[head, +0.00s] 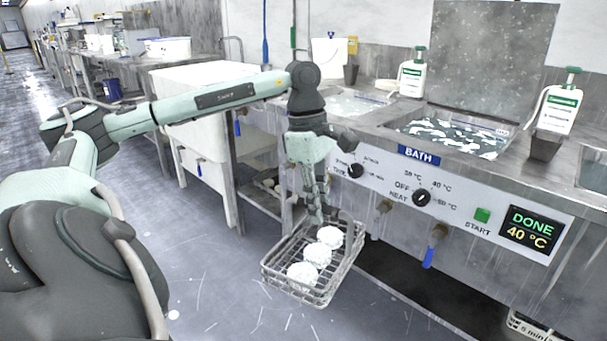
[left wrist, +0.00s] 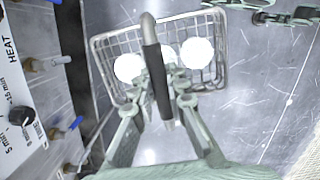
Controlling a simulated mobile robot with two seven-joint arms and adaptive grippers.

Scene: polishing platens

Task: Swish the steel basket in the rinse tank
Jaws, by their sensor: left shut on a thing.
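My left gripper (head: 316,208) is shut on the handle of the steel basket (head: 275,272). The basket hangs in front of the bath cabinet, below its counter top, over the grey floor. Three white round pieces lie in it. In the left wrist view, my left gripper (left wrist: 158,104) has its fingers on either side of the dark grip of the basket's (left wrist: 103,42) handle. An open tank (head: 350,103) with liquid is sunk in the counter left of the BATH label; I cannot read a rinse label on it. My right gripper is not in view.
The bath (head: 455,138) holds rippled liquid, its lid raised behind. The front panel has knobs, a green start button (head: 482,215) and a display (head: 530,228) reading DONE 40 °C. Taps (head: 435,240) stick out below it. Pump bottles (head: 411,75) stand on the counter.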

